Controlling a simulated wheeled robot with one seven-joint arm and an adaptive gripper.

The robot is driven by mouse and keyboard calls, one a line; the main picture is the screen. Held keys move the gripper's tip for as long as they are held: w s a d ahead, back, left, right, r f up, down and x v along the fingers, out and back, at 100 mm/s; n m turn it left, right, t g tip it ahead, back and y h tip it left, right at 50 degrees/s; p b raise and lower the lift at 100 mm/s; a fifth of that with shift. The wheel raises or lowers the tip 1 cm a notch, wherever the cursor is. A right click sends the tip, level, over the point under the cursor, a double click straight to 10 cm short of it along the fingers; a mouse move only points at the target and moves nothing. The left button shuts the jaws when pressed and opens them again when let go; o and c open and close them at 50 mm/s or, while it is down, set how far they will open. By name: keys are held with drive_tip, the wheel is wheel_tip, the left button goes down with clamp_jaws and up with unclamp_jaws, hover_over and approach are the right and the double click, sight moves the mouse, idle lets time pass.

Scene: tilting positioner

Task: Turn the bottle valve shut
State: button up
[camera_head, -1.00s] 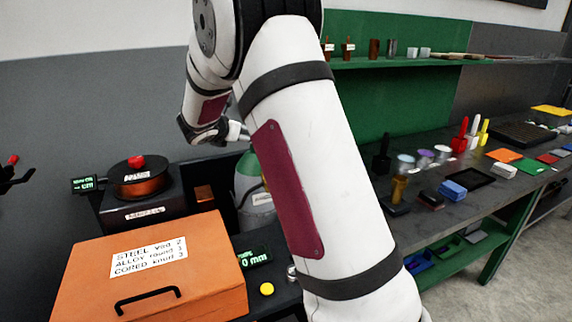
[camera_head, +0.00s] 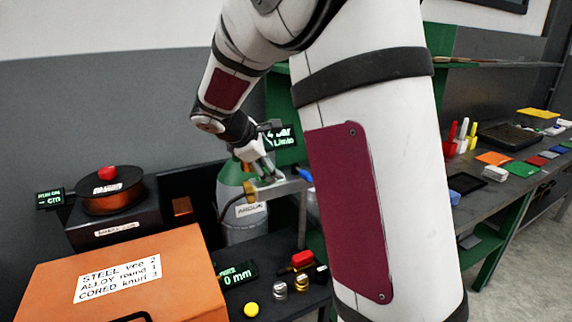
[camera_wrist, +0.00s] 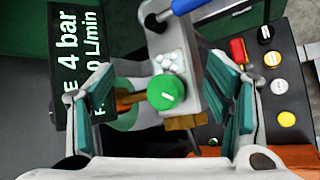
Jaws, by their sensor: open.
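The gas bottle (camera_head: 238,215) is grey with a green shoulder and stands behind the orange box. A round green knob with a white mark, which looks like its valve (camera_wrist: 166,92), shows in the wrist view. My gripper (camera_wrist: 168,103) is open, with one teal-padded finger on each side of the knob and gaps between. In the head view my gripper (camera_head: 266,172) is at the bottle's top, and the fingers partly hide the valve there. Brass fittings (camera_wrist: 185,121) adjoin the knob.
A grey metal bracket (camera_wrist: 205,75) with a blue handle (camera_wrist: 190,5) is close beside the knob. A display (camera_wrist: 80,65) reads 4 bar. An orange box (camera_head: 170,270) and wire spool (camera_head: 108,195) stand left. Small knobs and a red button (camera_head: 302,259) sit in front.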

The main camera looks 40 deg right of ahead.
drive_tip(key=shift+s+d+f+m+g+y, duration=0.15)
drive_tip(key=shift+s+f+m+g, duration=0.1)
drive_tip(key=shift+s+m, duration=0.2)
drive_tip(key=shift+s+d+f+m+g+y, duration=0.15)
drive_tip(key=shift+s+f+m, duration=0.05)
drive_tip(key=shift+s+m, duration=0.2)
